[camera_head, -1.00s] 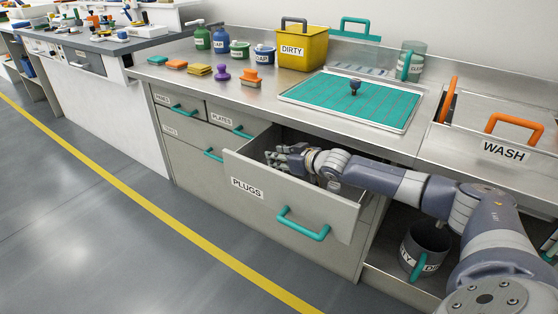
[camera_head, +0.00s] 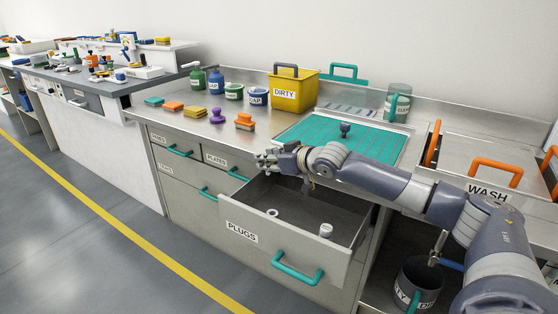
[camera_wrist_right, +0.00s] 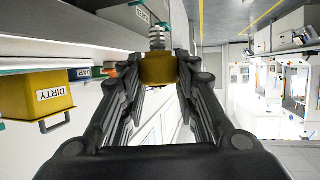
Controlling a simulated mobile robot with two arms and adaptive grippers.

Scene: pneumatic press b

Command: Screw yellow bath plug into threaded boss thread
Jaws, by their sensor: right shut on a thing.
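My right gripper (camera_head: 266,162) is above the open drawer labelled PLUGS (camera_head: 250,215), near its back left corner. In the right wrist view (camera_wrist_right: 158,72) it is shut on the yellow plug (camera_wrist_right: 158,70). The plug's yellow body sits between the fingertips, with a grey ribbed, threaded-looking end pointing away from the gripper. In the head view the plug cannot be made out at the fingers. I cannot identify the threaded boss in these frames. My left gripper is not in view.
A ring-like piece (camera_head: 272,212) and a pale plug-like piece (camera_head: 325,230) lie in the drawer.

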